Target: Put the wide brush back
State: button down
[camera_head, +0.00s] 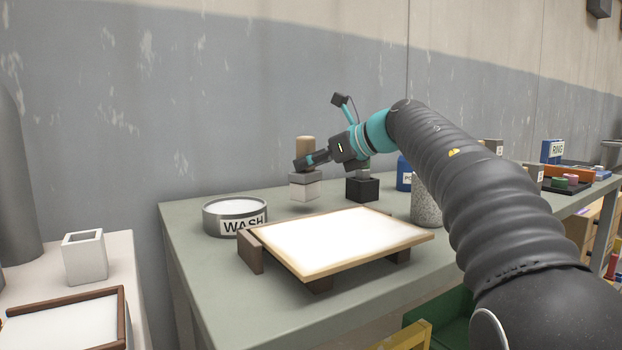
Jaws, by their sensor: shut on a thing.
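The wide brush (304,190) is upright near the back of the green-grey table, with a tan handle on top, a grey band and a pale block-like lower end. My gripper (305,161) reaches in from the right and is shut on it, between the handle and the grey band. The brush is behind the tilted white board and right of the WASH bowl. I cannot tell whether its lower end touches the table.
The round WASH bowl (236,217) and a wood-framed white board (340,240) stand on the table (200,275). A black block (362,189) and speckled cylinder (426,206) are further right. A hollow white square holder (85,258) is on the left table.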

jog(key=shift+f+b, duration=0.3)
jog(key=shift+f, duration=0.95)
jog(key=shift+f, duration=0.1)
jog(key=c, duration=0.8)
grip_release()
jog(key=shift+o, duration=0.2)
jog(key=shift+r, duration=0.2)
jog(key=p+v, duration=0.1)
jog(key=v, duration=1.1)
jog(key=shift+f, duration=0.2)
